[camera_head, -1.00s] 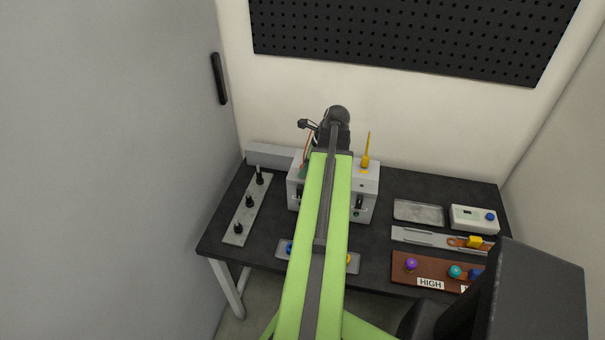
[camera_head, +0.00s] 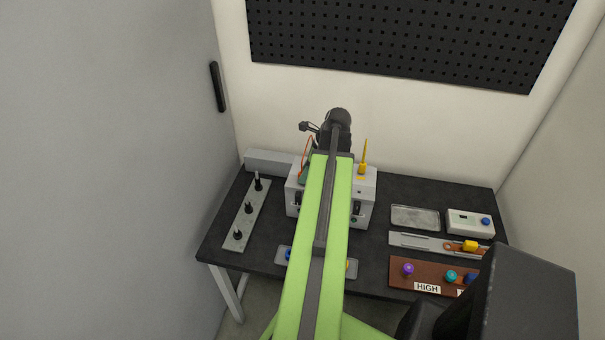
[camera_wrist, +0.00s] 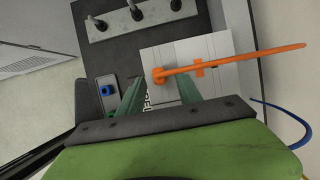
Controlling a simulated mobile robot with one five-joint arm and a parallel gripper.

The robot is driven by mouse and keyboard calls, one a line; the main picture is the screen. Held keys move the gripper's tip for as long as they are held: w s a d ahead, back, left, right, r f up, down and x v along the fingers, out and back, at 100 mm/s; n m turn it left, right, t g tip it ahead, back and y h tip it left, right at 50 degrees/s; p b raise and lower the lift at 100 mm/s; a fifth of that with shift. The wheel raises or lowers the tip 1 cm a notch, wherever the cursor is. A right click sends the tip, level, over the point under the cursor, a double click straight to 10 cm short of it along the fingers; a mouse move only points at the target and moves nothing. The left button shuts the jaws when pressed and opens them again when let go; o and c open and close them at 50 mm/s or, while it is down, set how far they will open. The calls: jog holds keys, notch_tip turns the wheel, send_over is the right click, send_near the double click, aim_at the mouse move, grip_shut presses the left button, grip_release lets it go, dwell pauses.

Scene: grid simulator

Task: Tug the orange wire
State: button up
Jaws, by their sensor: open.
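Whether either finger touches the wire I cannot tell. In the head view a thin piece of the orange wire (camera_head: 307,147) shows left of my arm, above the grey box (camera_head: 366,188). My arm hides the box's middle and most of my gripper there.
A yellow pointed piece (camera_head: 364,155) stands on the box's right side. A strip with several black knobs (camera_head: 246,217) lies at left. A tray (camera_head: 415,218), slider and brown knob panel (camera_head: 430,274) lie at right. A blue wire (camera_wrist: 287,112) curves at right in the wrist view.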

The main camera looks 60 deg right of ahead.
jog(key=p+v, duration=1.1)
jog(key=v, duration=0.3)
jog(key=shift+r+p, duration=0.3)
jog(key=shift+p, duration=0.05)
jog(key=shift+s, duration=0.2)
